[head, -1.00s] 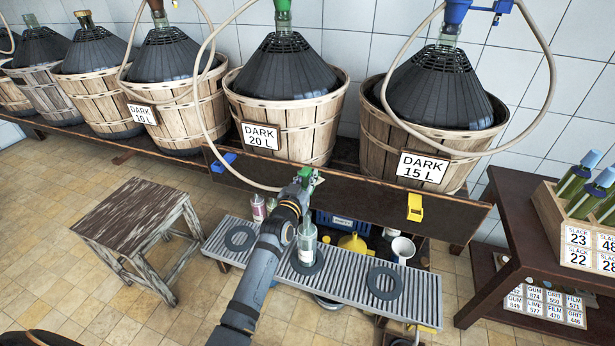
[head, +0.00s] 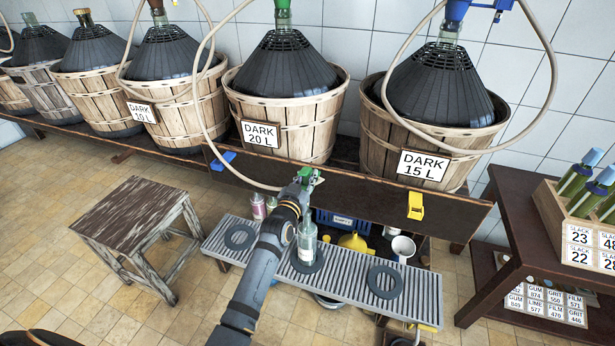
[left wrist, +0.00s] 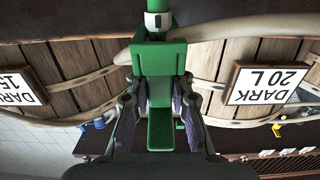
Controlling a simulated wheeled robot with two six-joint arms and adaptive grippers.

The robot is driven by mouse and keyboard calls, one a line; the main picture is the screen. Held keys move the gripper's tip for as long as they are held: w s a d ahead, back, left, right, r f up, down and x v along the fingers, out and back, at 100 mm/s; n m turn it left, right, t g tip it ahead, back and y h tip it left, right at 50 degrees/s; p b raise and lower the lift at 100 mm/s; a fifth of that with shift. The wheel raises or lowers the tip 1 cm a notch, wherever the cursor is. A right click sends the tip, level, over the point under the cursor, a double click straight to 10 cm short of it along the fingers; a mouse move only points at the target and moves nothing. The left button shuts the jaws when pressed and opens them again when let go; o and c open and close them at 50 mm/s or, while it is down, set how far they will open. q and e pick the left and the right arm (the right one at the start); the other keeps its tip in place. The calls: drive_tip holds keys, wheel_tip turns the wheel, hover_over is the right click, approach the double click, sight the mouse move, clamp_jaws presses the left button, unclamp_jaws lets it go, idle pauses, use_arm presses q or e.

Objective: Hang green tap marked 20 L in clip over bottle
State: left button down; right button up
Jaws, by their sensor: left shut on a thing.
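My left gripper (head: 308,178) is shut on the green tap (head: 306,172), in front of the dark board and above the bottle. The left wrist view shows the tap's green block (left wrist: 160,58) between the two fingers of the gripper (left wrist: 160,105), with a white-banded green neck (left wrist: 158,20) at the top. A pale hose (head: 215,125) runs down to the tap. The clear bottle (head: 307,246) stands upright on the middle dark ring of the ribbed shelf. A clip behind the tap is hidden by my gripper; whether the tap sits in it I cannot tell. My right gripper is out of view.
A blue clip (head: 222,161) and a yellow clip (head: 415,206) sit on the board (head: 370,195). Baskets marked DARK 20 L (head: 285,130) and DARK 15 L (head: 440,150) stand behind. A stool (head: 135,215) is left of the ribbed shelf (head: 345,285), and a crate of bottles stands right.

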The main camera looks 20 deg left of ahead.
use_arm(q)
drive_tip(key=c, duration=1.1)
unclamp_jaws()
drive_tip(key=s, duration=1.2)
drive_tip(key=shift+a+r, duration=0.1)
drive_tip(key=shift+a, duration=0.15)
